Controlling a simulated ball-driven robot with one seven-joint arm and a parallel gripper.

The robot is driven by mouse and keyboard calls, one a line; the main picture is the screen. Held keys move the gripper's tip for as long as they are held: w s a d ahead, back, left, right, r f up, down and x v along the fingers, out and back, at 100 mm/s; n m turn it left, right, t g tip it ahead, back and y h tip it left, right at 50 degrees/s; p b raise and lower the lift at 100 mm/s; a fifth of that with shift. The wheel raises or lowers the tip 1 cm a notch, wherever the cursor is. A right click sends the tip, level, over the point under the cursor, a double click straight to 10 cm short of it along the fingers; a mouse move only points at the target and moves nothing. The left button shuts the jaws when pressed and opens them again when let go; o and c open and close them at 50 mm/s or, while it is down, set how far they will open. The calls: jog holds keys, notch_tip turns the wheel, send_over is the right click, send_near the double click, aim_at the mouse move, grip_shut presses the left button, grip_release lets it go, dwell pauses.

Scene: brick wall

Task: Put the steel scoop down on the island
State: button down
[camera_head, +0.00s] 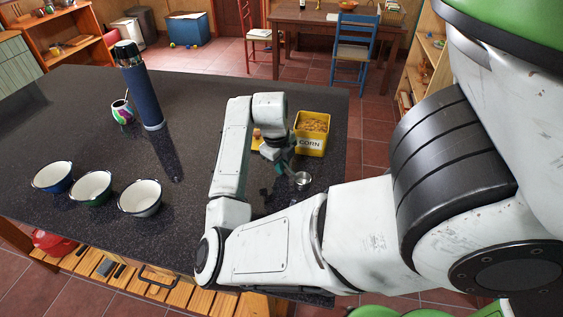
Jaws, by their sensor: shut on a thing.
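The steel scoop (302,180) shows as a small round metal bowl over the right part of the dark island (225,85). My gripper (284,168) is at the scoop's handle end and is shut on it; the fingers are small and partly hidden by my arm. The scoop's bowl is at or just above the island top; I cannot tell whether it touches. A yellow tin marked CORN (312,146), filled with yellow grain, stands just behind the scoop.
Three enamel bowls, blue (53,189), green (91,202) and grey (140,211), stand at the left front. A blue flask (139,88) and a patterned cup (122,111) stand at the back left. The island's middle is clear.

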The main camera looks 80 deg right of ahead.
jog(key=shift+f, duration=0.2)
jog(key=c, duration=1.2)
grip_release()
jog(key=shift+o, duration=0.2)
notch_tip(320, 180, up, 12)
jog(key=w+a+b, duration=0.1)
jog(key=b, duration=0.1)
jog(key=shift+a+r, duration=0.15)
jog(key=shift+a, duration=0.2)
jog(key=shift+w, duration=0.1)
